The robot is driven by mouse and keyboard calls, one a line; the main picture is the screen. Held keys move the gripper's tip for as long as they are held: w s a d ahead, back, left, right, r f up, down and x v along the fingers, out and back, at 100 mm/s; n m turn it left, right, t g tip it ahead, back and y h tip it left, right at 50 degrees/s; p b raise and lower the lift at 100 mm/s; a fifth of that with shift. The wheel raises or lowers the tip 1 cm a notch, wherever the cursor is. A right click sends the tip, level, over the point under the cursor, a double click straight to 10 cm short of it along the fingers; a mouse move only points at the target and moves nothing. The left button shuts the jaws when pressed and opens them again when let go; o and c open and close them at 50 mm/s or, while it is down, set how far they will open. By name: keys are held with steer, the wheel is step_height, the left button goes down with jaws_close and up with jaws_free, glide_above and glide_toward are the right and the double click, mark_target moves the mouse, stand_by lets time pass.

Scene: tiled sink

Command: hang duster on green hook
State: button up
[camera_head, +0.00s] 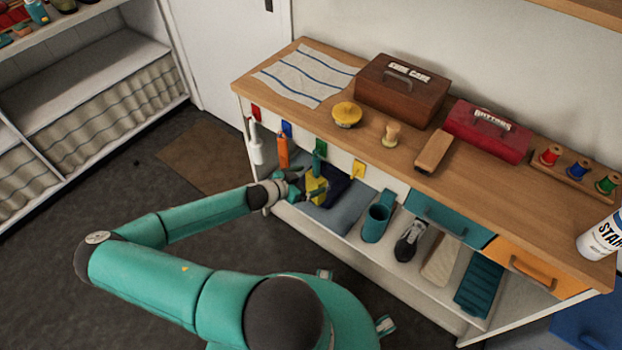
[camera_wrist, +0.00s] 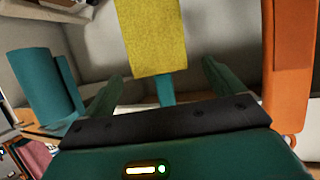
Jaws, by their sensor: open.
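The duster has a yellow head and a teal handle. In the head view its yellow head (camera_head: 316,190) is below the green hook (camera_head: 320,147) on the bench front, with a teal part between them. My gripper (camera_head: 303,186) is beside it and partly covers it. In the wrist view, which looks upside down, the yellow head (camera_wrist: 150,38) is ahead of the fingers. The teal handle (camera_wrist: 165,90) lies between the two spread fingers of my open gripper (camera_wrist: 160,88), apart from both. Whether the handle's end is on the hook cannot be told.
An orange item (camera_head: 283,152) hangs near the blue hook (camera_head: 287,129), close to my gripper; it also shows in the wrist view (camera_wrist: 288,70). A white item (camera_head: 255,145) hangs further left. The yellow hook (camera_head: 358,169) is empty.

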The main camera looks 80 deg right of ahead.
steer(key=v, duration=1.2)
steer(key=w+a+r+n+t+y, duration=0.2)
steer(key=w+a+n+y, duration=0.3)
steer(key=a, duration=0.5)
steer(key=w+a+r+n+t+y, duration=0.1)
steer(key=w+a+n+t+y, duration=0.15)
steer(key=w+a, duration=0.65)
steer(key=w+a+r+n+t+y, duration=0.35)
steer(key=a+r+n, duration=0.25)
steer(key=a+r, duration=0.6)
steer(key=s+a+r+n+t, duration=0.2)
steer(key=a+r+n, duration=0.1)
steer(key=r, duration=0.4)
steer(key=s+a+r+n+t, duration=0.2)
steer(key=r+n, duration=0.3)
steer(key=r, duration=0.3)
steer(key=s+a+r+n+t, duration=0.2)
steer(key=a+r+n, duration=0.1)
steer(key=r, duration=0.4)
steer(key=shift+s+a+r+n, duration=0.2)
steer(key=shift+a+r+n, duration=0.15)
steer(key=shift+n, duration=0.2)
